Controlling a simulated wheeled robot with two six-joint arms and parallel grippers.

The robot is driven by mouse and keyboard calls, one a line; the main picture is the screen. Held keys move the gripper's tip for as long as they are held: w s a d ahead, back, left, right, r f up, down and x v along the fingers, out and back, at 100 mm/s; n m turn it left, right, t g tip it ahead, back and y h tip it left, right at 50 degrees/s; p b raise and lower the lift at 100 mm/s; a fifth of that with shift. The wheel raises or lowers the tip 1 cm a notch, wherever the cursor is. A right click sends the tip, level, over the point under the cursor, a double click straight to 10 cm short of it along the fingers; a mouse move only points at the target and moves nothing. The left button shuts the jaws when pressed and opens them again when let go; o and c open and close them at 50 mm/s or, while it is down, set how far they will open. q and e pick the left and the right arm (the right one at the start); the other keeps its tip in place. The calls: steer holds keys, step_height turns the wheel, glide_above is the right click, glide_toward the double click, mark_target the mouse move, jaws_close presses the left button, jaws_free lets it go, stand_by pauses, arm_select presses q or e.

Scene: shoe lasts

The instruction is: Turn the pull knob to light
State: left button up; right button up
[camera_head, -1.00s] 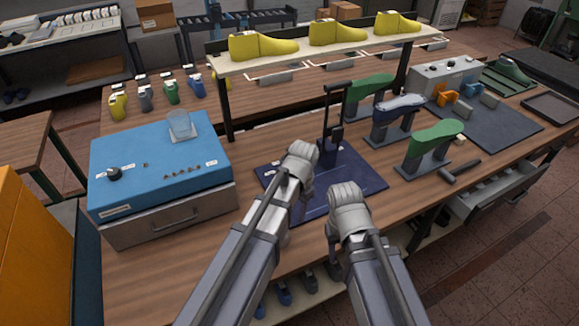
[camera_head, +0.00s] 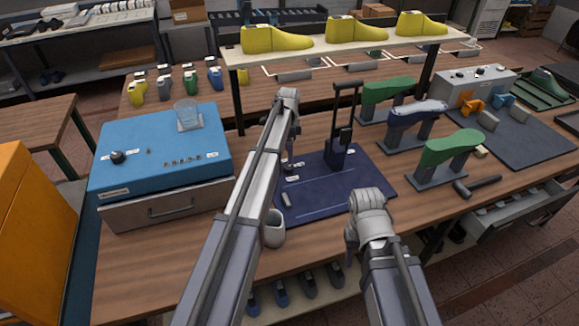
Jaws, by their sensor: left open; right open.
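A black knob (camera_head: 117,157) is on the left of the sloped blue top of a control box (camera_head: 160,150), beside small white labels. A row of small dark controls (camera_head: 182,161) is to its right. My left gripper (camera_head: 288,163) is open, partly hidden by its arm, above the left edge of the dark blue mat and well right of the knob. My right gripper (camera_head: 351,238) is open, mostly hidden behind its wrist, near the mat's right front corner. Neither gripper touches the knob. Whether the knob is turned cannot be told.
A dark upright tool (camera_head: 340,130) stands on the blue mat (camera_head: 325,205). A shelf (camera_head: 345,52) carries yellow lasts.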

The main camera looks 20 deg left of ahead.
mark_target(289, 166)
arm_select(q)
step_height(289, 166, down, 7)
steer(key=b, duration=0.6)
steer(key=shift+r, duration=0.1)
steer(key=shift+c, duration=0.2)
jaws_close()
